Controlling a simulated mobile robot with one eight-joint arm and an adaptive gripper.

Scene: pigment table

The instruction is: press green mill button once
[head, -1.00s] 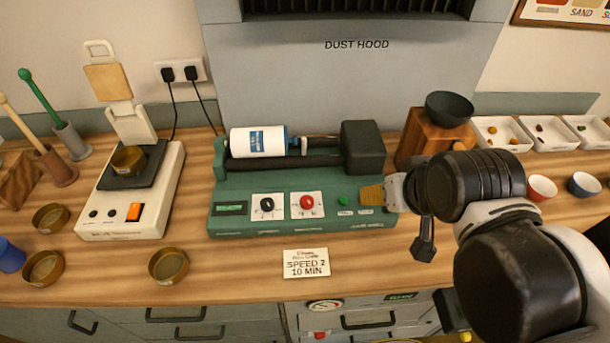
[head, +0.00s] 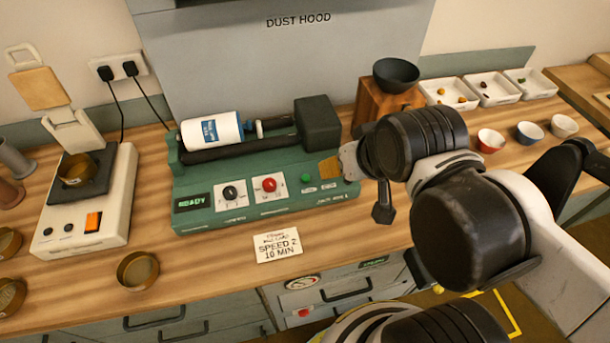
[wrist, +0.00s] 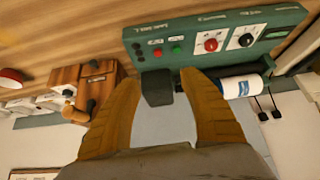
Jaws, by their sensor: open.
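The green mill (head: 265,205) stands on the bench with a white jar (head: 211,131) lying on its rollers. My gripper (head: 329,167) is at the mill's right end, just right of the green button; contact cannot be told. In the wrist view, my gripper (wrist: 163,88) has its tan fingers spread, with nothing between them but the mill's dark end block (wrist: 157,88) beyond. The green button (wrist: 177,50) shows past the fingertips.
A card (head: 278,246) reading speed 2, 10 min lies before the mill. A white device (head: 95,205) stands left. A wooden block with a dark bowl (head: 396,75) is close behind my gripper. Small cups (head: 491,140) and white trays (head: 450,93) are at right.

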